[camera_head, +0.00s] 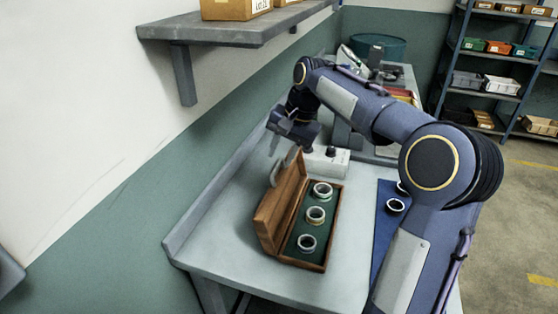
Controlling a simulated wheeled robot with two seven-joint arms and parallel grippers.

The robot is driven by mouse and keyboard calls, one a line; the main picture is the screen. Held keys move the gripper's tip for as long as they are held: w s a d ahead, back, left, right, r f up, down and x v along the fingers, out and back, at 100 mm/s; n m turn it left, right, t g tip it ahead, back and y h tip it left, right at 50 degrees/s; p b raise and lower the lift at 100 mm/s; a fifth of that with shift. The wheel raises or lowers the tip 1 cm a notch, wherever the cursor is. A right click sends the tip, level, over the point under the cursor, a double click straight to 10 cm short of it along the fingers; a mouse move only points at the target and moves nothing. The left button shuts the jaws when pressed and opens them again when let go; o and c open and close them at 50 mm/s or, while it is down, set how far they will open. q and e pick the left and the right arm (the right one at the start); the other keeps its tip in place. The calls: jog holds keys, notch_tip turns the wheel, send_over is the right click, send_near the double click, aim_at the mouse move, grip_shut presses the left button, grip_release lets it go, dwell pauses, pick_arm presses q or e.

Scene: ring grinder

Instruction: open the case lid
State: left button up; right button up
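The wooden case (315,264) stands on the grey bench, with a green lining and several metal rings (315,215) in a row inside. Its lid (278,209) is raised on the left side, standing steeply, so the inside shows. My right gripper (281,168) reaches down at the far end of the lid, its fingers close to or touching the lid's upper far corner. I cannot tell whether the fingers are open or shut. My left gripper is not in view.
A blue mat (384,226) with more rings (395,205) lies right of the case, partly hidden by my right arm. A white box with a knob (328,161) stands behind the case. A wall shelf (235,32) overhangs the upper left. Bare bench shows left of the case.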

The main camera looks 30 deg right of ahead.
jog(key=shift+x, duration=1.45)
grip_shut()
